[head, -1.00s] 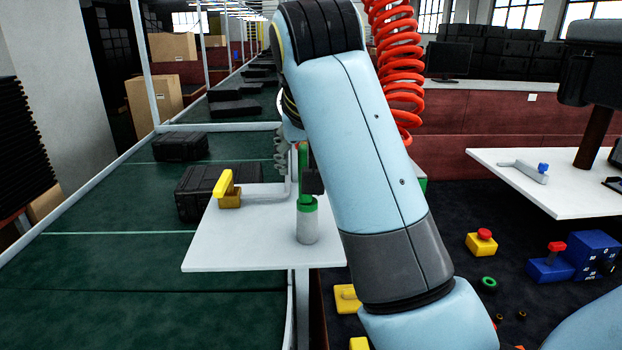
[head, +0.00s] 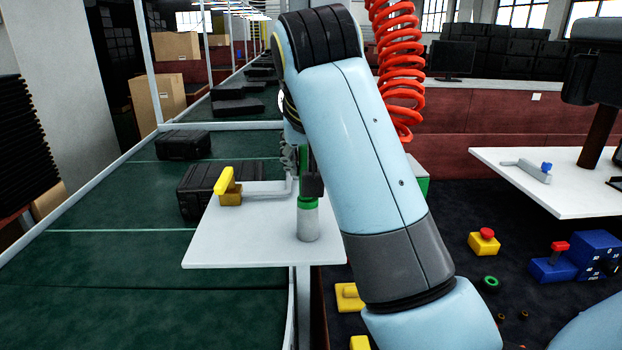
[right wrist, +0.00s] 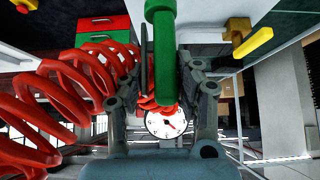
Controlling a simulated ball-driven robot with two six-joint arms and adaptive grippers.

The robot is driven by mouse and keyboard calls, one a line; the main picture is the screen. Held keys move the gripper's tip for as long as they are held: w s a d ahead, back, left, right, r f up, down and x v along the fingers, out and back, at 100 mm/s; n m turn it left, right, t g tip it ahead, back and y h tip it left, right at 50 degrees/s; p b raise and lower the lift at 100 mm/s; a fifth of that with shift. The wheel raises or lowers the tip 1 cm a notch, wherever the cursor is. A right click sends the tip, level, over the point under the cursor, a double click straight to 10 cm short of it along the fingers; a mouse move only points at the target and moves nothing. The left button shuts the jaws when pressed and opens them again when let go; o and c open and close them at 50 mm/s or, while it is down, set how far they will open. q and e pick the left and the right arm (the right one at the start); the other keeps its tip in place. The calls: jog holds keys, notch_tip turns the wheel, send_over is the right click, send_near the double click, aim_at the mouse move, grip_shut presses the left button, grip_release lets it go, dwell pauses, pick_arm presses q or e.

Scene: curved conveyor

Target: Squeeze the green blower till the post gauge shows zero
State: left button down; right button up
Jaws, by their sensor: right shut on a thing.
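The green blower (head: 305,160) stands upright at a grey-white holder with a green band on a small white table, in the middle of the head view. In the right wrist view the green blower (right wrist: 165,60) lies between the fingers. My right gripper (right wrist: 165,75) is shut on it. In the head view my blue arm hides most of that gripper. A round white gauge (right wrist: 165,122) shows beyond the fingers in the right wrist view. Its red needle points to the lower right, but the figures are too small to read. My left gripper is out of view.
The white table (head: 240,245) also carries a yellow-handled lever (head: 226,185). Black cases (head: 183,145) sit on the green conveyor (head: 120,245) at left. A red coiled hose (head: 397,70) hangs behind my arm. A yellow box with a red button (head: 484,241) is at right.

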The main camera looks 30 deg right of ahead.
jog(key=shift+r+p, duration=0.5)
jog(key=shift+r, duration=3.8)
